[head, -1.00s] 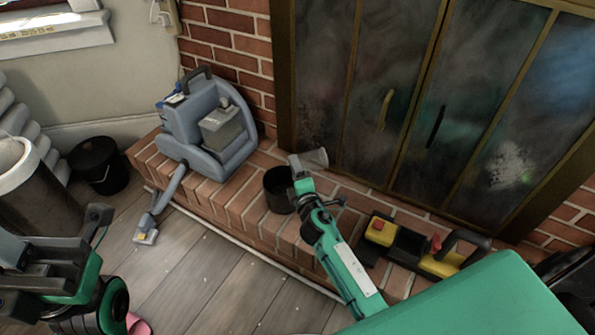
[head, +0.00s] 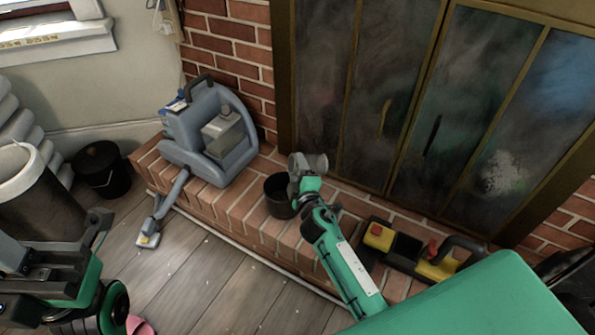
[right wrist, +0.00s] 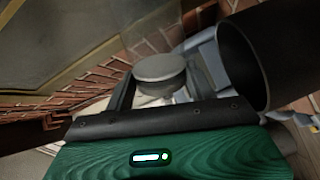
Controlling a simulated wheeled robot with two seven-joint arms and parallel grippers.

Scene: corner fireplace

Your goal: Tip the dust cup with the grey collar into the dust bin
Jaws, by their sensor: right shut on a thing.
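My right gripper (head: 306,180) is shut on a small translucent dust cup (head: 310,162) with a grey round end. It holds the cup tilted over the hearth, near the right rim of a dark open-topped bin (head: 277,203). In the right wrist view the cup's grey disc (right wrist: 160,68) is between the fingers, and the bin's dark wall and mouth (right wrist: 238,62) are close at the right. The inside of the cup cannot be made out. My left gripper (head: 58,245) is at the lower left, open and empty, away from the cup.
A grey-blue vacuum cleaner (head: 236,155) stands on the brick hearth (head: 232,203), its hose reaching the floor. A yellow and black tool carrier (head: 435,270) is right of my right arm. Glass fireplace doors (head: 405,110) rise behind. A black pail (head: 100,170) stands at the left.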

